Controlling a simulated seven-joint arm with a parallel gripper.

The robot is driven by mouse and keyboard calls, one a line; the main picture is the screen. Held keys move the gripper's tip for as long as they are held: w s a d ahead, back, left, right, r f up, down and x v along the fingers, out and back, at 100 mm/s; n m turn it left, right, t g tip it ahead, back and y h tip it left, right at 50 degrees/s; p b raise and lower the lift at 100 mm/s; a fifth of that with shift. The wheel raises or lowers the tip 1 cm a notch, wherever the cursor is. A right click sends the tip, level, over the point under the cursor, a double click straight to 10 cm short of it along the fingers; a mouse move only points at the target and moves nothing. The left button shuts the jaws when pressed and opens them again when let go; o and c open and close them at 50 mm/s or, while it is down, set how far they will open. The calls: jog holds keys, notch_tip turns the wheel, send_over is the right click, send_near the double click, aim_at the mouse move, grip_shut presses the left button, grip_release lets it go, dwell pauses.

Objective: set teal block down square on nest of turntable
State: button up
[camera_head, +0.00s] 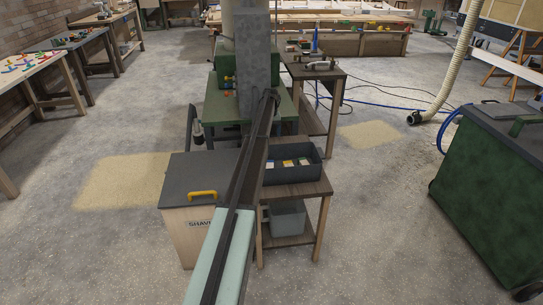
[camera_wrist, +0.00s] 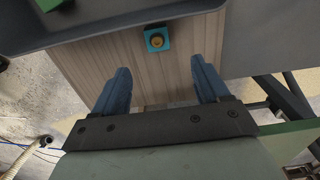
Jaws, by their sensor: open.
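A small square teal block (camera_wrist: 153,32) with a round yellow-brown centre shows in the wrist view. It appears to be on the wood-grained surface (camera_wrist: 105,62), close to a dark grey edge. My gripper (camera_wrist: 159,78) is open, with its two blue fingers apart and nothing between them. The teal block lies beyond the fingertips, roughly in line with the gap. In the head view my arm crosses the middle, and I cannot make out the fingers there. I cannot identify the turntable or its nest in either view.
A dark tray (camera_head: 319,161) with several small blocks stands on a wooden side table (camera_head: 311,188). Left of it is a shavings bin (camera_head: 187,226) with a yellow handle. A green bench (camera_head: 222,108) stands behind. A green cabinet (camera_head: 490,190) is at right. Open floor lies between.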

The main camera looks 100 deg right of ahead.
notch_tip(320, 180, down, 7)
jog(key=shift+r, duration=0.1)
jog(key=shift+s+f, duration=0.15)
jog(key=shift+f, duration=1.2)
jog(key=shift+s+f, duration=0.1)
jog(key=shift+f, duration=1.2)
jog(key=c, duration=1.2)
jog(key=shift+r, duration=0.1)
